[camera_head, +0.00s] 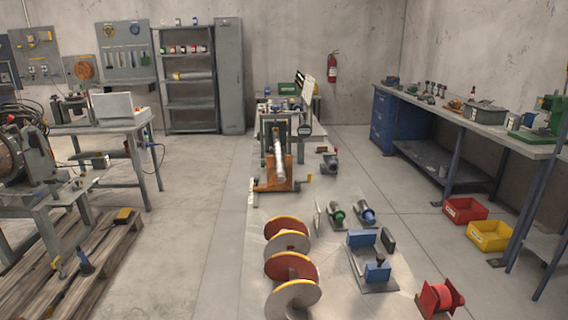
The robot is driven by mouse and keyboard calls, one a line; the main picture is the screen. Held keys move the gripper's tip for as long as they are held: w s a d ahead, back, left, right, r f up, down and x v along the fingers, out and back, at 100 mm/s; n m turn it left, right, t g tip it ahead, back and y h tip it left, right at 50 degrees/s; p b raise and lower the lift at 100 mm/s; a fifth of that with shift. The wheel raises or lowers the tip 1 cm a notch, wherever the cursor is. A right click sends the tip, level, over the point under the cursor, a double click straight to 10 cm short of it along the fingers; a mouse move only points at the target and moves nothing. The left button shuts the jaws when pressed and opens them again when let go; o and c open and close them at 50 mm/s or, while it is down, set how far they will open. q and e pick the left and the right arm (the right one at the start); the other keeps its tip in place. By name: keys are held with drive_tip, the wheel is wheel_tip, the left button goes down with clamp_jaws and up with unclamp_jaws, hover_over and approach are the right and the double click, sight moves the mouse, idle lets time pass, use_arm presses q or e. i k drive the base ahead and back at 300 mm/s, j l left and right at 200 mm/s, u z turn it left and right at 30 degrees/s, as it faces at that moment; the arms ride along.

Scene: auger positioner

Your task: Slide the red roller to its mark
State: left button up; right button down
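A small red roller (440,296) sits between red end brackets on the floor-like surface at the lower right of the head view. Its lower part is close to the picture's bottom edge. I cannot make out a mark for it. Neither of my grippers shows in this view.
Red and yellow auger-like discs (291,267) stand in a row left of the roller. A blue clamp-like device (374,270) lies between them. An orange stand (274,183) is farther back. Red (465,210) and yellow (490,236) bins lie by the right workbench (455,116). The left aisle is clear.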

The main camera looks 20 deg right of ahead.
sight(438, 297)
drive_tip(key=k+l, duration=0.15)
drive_tip(key=l, duration=0.2)
drive_tip(key=k+l, duration=0.1)
drive_tip(key=l, duration=0.3)
drive_tip(key=k+l, duration=0.15)
drive_tip(key=l, duration=0.2)
drive_tip(key=k+l, duration=0.1)
drive_tip(key=l, duration=0.3)
drive_tip(key=k+l, duration=0.15)
drive_tip(key=l, duration=0.2)
drive_tip(key=k+l, duration=0.15)
drive_tip(key=l, duration=0.2)
